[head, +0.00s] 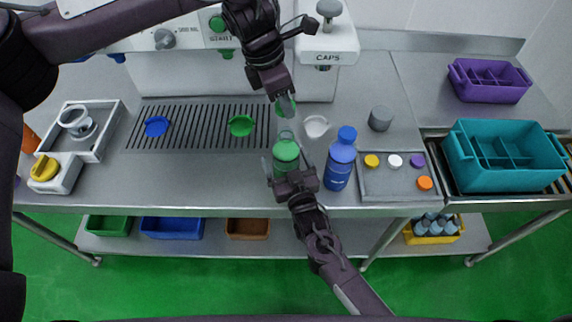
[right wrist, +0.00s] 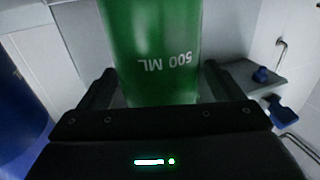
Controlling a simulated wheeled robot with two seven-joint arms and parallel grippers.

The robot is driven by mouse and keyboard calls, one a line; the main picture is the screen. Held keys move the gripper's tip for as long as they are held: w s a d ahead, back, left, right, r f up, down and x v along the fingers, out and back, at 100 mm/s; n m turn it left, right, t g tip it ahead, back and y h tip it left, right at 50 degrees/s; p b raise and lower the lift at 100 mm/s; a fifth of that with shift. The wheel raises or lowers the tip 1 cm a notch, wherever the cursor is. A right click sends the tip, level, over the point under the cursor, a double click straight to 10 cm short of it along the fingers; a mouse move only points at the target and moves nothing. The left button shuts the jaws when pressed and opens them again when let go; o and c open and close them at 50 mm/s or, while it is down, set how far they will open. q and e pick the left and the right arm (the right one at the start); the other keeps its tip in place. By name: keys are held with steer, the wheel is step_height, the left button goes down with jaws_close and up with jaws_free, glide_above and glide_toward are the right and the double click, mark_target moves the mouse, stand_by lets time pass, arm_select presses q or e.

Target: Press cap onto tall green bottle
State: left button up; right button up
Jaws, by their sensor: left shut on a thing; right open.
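The tall green bottle (head: 286,152) stands upright on the counter near its front edge; its neck looks bare. In the right wrist view the bottle (right wrist: 152,50) fills the middle, marked 500 ML upside down. My right gripper (head: 289,178) is open, with its fingers on either side of the bottle's lower part. The right fingers (right wrist: 157,90) show apart around it. My left gripper (head: 286,104) comes down from above, shut on a small green cap (head: 292,107), mostly hidden by the fingers. The cap is above the bottle's neck, with a gap between them.
A blue bottle (head: 340,165) stands close to the right of the green one. A white scoop-like piece (head: 316,126) and a grey cylinder (head: 381,118) are nearby. A tray (head: 390,189) holds several loose caps. A teal crate (head: 505,180) is at right; the machine (head: 190,70) is behind.

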steer(key=shift+c, duration=0.4)
steer(key=c, duration=1.4)
arm_select(q)
glide_above(287, 131)
steer(key=shift+s+a+f, duration=0.1)
steer(key=shift+a+f, duration=0.1)
steer(key=shift+f, duration=1.05)
steer(key=shift+s+a+f, duration=0.1)
steer(key=shift+a+f, duration=0.05)
steer(key=shift+f, duration=1.05)
steer(key=shift+f, duration=0.9)
steer(key=shift+f, duration=0.6)
steer(key=o, duration=1)
